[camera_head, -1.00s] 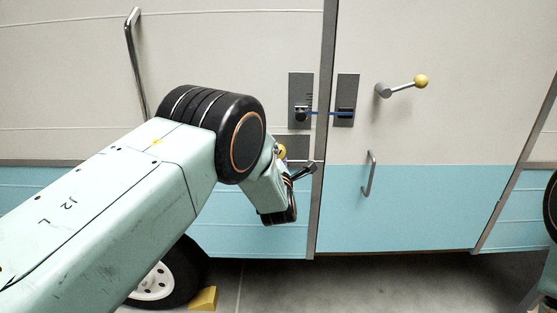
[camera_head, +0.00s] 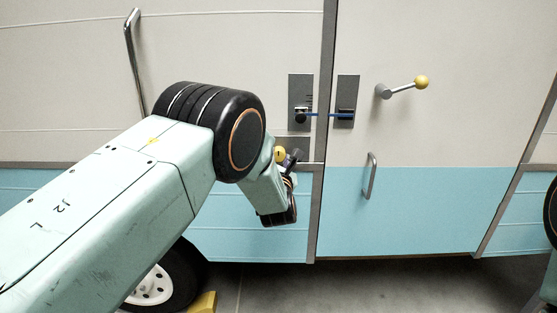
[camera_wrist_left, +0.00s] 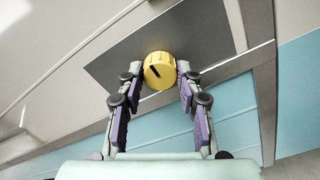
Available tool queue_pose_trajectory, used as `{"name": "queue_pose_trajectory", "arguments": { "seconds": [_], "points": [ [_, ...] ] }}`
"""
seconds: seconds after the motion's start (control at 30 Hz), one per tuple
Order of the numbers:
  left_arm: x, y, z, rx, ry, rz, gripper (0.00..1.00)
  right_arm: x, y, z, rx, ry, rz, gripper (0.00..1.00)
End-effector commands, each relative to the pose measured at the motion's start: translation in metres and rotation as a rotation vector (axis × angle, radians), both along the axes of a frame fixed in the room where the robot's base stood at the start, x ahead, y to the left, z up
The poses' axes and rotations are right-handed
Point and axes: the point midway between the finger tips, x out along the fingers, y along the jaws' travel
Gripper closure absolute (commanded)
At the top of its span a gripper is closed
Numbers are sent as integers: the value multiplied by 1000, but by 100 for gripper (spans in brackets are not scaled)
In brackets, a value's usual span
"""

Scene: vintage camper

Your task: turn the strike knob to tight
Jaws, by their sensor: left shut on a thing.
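The strike knob is a round yellow knob (camera_wrist_left: 159,70) on a grey plate (camera_wrist_left: 205,38) in the left wrist view. A black pointer mark on its face points to the upper left of that view. My left gripper (camera_wrist_left: 159,76) is shut on the knob, one finger on each side. In the head view the knob (camera_head: 280,153) shows as a small yellow patch beside my left gripper (camera_head: 288,158), low on the door seam and partly hidden by my wrist. I cannot read any scale marks around it. My right gripper is out of view.
Above the knob, a latch on dark plates (camera_head: 300,90) is joined by a blue link across the seam. To the right are a yellow-tipped lever (camera_head: 421,82) and a grab handle (camera_head: 369,176). A long handle (camera_head: 135,60) is at upper left.

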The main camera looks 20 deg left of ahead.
Motion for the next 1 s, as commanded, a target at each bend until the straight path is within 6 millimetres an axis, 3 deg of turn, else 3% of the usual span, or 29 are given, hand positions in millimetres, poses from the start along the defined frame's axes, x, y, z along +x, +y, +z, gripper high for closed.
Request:
{"name": "queue_pose_trajectory", "arguments": {
  "seconds": [0.37, 0.4, 0.67, 1.0],
  "points": [
    [2, -1, 4, -5, -10, -1, 96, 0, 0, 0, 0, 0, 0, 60],
    [2, -1, 4, -5, -10, -1, 63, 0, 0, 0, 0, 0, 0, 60],
    [1, 0, 2, -4, -6, 0, 42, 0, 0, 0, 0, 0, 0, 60],
    [-2, -1, 1, -3, -2, 0, 42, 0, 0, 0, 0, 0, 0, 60]
  ]
}}
